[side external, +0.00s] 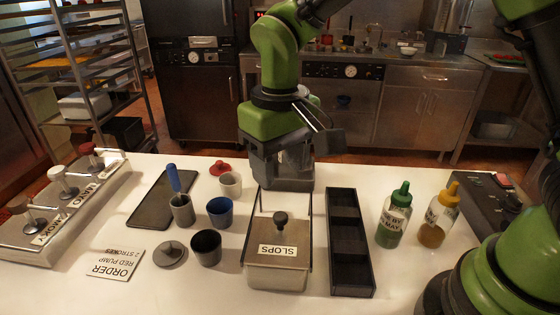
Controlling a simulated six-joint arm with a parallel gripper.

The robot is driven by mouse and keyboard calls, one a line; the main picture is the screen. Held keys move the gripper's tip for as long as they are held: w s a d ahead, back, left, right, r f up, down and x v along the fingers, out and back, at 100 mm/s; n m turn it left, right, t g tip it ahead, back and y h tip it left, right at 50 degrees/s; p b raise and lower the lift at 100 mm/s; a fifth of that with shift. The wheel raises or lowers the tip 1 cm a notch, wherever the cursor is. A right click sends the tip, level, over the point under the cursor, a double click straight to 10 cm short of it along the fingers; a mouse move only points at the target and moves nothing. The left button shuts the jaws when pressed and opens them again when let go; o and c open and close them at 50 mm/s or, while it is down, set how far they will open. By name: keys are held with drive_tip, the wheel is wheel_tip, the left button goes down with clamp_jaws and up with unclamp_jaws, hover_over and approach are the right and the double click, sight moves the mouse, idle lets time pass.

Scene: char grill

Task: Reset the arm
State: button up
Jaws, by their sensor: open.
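My green arm comes down from the top of the side external view, and my gripper (290,170) hangs at its end above the back of the white table (400,285). It is open, and I see nothing held in it, though its fingertips are partly hidden by its dark body. It is over the back edge of the metal box labelled SLOPS (277,268), which has a lid with a black knob (281,218). I cannot tell whether the gripper touches anything there.
A black divided tray (349,245) stands right of the box. Green (393,215) and yellow (438,216) bottles stand further right. Left are a blue cup (220,211), a dark cup (206,248), a grey cup (182,211), a white cup (231,184), an order card (115,263) and a pump rack (62,215).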

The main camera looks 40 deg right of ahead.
drive_tip(key=shift+r, duration=0.1)
drive_tip(key=s+d+r+m+t+y, duration=0.1)
drive_tip(key=s+d+r+m+t, duration=0.1)
drive_tip(key=s+d+r, duration=0.3)
drive_tip(key=s+d+r+m+t+y, duration=0.1)
drive_tip(key=s+d+r+t, duration=0.4)
drive_tip(key=s, duration=0.6)
wheel_tip(320, 180, up, 2)
drive_tip(key=shift+m, duration=0.5)
